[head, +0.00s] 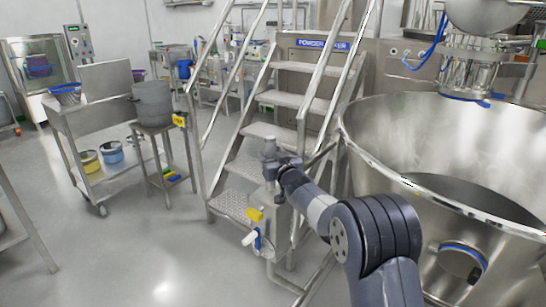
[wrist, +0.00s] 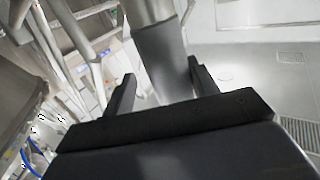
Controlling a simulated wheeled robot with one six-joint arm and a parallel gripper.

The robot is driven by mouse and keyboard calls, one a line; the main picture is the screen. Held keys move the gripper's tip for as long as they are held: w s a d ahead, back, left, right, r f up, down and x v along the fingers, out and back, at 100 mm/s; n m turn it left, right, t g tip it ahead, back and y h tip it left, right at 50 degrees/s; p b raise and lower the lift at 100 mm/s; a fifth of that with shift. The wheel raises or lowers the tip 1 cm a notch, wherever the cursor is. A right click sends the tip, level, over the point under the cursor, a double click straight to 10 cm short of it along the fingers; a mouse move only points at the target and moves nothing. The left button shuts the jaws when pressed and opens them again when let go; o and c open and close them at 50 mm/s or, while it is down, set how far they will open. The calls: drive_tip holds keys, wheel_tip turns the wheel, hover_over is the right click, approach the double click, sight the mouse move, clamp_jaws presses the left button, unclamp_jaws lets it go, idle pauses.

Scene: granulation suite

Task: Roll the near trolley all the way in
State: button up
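A steel wheeled trolley (head: 88,115) stands at the left in the head view, with a raised back panel, a lower shelf and a castor at its near corner. Another steel frame (head: 22,225) is cut off by the left edge; I cannot tell whether it is a trolley. My gripper (wrist: 162,72) shows in the wrist view with its two dark fingers apart. A grey metal cylinder (wrist: 163,50) shows between and beyond the fingers; contact cannot be told. In the head view my arm reaches toward the steps, well right of the wheeled trolley.
Steel steps (head: 285,97) with handrails rise ahead. A large steel bowl (head: 385,150) fills the right side. A grey pot (head: 153,103) sits on a small stand (head: 172,178). A steel vessel with a valve (head: 251,238) is beside my arm. Floor (head: 140,250) is clear at lower left.

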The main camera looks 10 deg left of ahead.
idle(0.3)
drive_tip(key=shift+s, duration=0.1)
drive_tip(key=shift+s, duration=0.2)
drive_tip(key=v, duration=1)
drive_tip(key=shift+d+b, duration=0.2)
drive_tip(key=shift+b, duration=0.1)
drive_tip(key=x, duration=1)
drive_tip(key=shift+w+a+p, duration=0.2)
drive_tip(key=shift+a+p, duration=0.1)
drive_tip(key=shift+a, duration=0.1)
drive_tip(key=shift+s, duration=0.1)
